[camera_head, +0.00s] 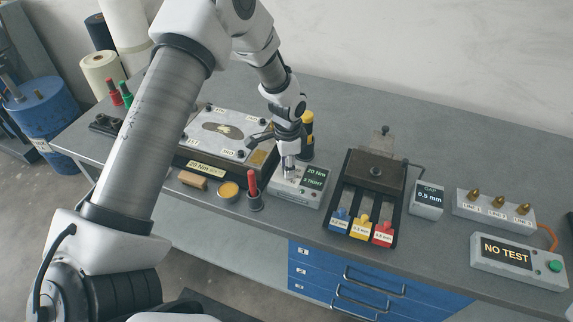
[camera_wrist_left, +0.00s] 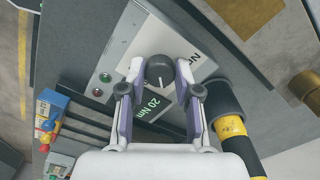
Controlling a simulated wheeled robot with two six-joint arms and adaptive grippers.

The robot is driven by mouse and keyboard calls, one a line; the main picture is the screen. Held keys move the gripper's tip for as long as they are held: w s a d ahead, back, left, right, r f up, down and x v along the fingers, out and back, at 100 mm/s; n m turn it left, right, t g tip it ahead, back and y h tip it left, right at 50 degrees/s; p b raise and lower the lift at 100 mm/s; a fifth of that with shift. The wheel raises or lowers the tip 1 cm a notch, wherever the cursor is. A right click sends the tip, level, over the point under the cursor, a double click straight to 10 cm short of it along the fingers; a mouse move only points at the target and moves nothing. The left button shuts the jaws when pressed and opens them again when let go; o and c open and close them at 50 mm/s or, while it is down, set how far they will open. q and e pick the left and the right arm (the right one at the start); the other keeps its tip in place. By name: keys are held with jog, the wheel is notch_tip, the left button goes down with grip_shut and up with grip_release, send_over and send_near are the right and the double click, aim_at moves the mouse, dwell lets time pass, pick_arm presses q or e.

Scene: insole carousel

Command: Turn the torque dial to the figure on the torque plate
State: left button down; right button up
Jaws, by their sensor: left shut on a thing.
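The torque box (camera_head: 297,191) stands near the table's front edge, with a lit display (camera_head: 314,177) whose upper line reads 20 Nm. In the left wrist view the display (camera_wrist_left: 152,107) also shows 20 Nm. My left gripper (camera_head: 289,163) points down over the box. Its fingers (camera_wrist_left: 159,76) close from both sides on the dark round torque dial (camera_wrist_left: 159,67), which has a white pointer mark. The fingers hide the dial in the head view. The torque plate (camera_head: 206,168), a yellowish label left of the box, reads 20 Nm. My right gripper is not in view.
A black and yellow tool (camera_head: 307,128) stands upright close behind the gripper; it shows in the wrist view (camera_wrist_left: 231,127). A red-handled tool in a cup (camera_head: 254,195) stands left of the box. A gauge rack (camera_head: 347,187) stands to the right. A panel (camera_head: 511,257) reads NO TEST.

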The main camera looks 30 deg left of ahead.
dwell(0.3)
pick_arm(q)
jog(key=c, duration=0.9)
grip_release()
jog(key=shift+f, duration=0.1)
jog(key=shift+o, duration=0.5)
jog(key=shift+w+d, duration=0.15)
jog(key=shift+d, duration=0.05)
jog(key=shift+a+r, duration=0.1)
jog(key=shift+r, duration=0.4)
notch_tip(320, 180, up, 11)
